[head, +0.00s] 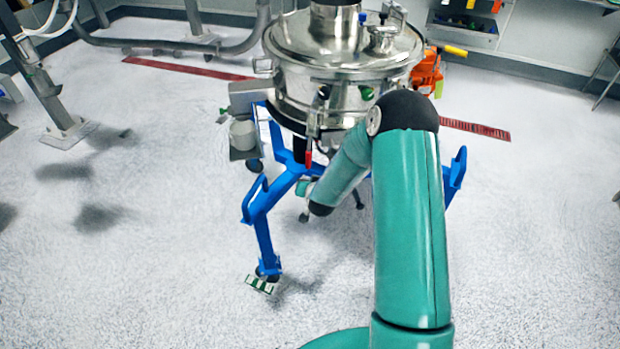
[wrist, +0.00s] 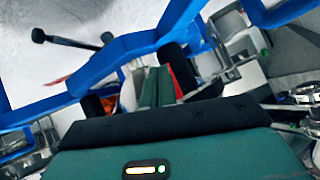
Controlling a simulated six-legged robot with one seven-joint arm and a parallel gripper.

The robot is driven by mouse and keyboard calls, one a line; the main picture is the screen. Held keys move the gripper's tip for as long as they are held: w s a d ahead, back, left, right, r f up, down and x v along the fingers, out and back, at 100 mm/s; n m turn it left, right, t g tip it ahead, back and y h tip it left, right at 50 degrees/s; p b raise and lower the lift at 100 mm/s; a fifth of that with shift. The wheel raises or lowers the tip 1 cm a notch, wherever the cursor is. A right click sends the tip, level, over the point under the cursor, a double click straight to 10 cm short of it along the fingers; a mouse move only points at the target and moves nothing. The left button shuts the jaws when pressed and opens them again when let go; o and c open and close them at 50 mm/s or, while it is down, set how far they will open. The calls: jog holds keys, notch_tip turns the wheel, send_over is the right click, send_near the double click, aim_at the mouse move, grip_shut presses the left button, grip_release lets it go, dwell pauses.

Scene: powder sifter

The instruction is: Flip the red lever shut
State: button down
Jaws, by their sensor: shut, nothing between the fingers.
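The red lever (head: 308,158) hangs down at the front of the steel sifter (head: 340,60), below its rim, in the head view. In the wrist view a thin red sliver (wrist: 176,86) shows just right of my fingers; it looks like the lever, mostly hidden. My gripper (wrist: 156,74) shows as two dark green fingers, close together and shut with nothing between them. They point toward the frame under the sifter. In the head view my own arm hides most of the gripper. I cannot tell whether the fingers touch the lever.
The blue stand (head: 262,225) carries the sifter, its bars close around my gripper; they also cross the wrist view (wrist: 130,47). A grey box (head: 243,100) hangs at the sifter's left, an orange part (head: 427,72) at its right. The floor in front is clear.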

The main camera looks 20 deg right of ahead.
jog(key=s+a, duration=0.1)
jog(key=s, duration=0.5)
jog(key=shift+a+r, duration=0.15)
jog(key=shift+r, duration=0.05)
jog(key=s+a+r+n+g, duration=0.1)
jog(key=s+r, duration=0.2)
jog(key=r, duration=0.5)
jog(key=s+a+r+n+g+y, duration=0.1)
jog(key=s+r, duration=0.1)
jog(key=r, duration=0.6)
jog(key=s+a+r+n+g, duration=0.1)
jog(key=s+r+n, duration=0.15)
jog(key=r, duration=0.55)
jog(key=s+r+g, duration=0.1)
jog(key=s+r, duration=0.5)
jog(key=s, duration=0.5)
jog(key=s+r+g, duration=0.1)
jog(key=s+r, duration=0.5)
jog(key=s, duration=0.6)
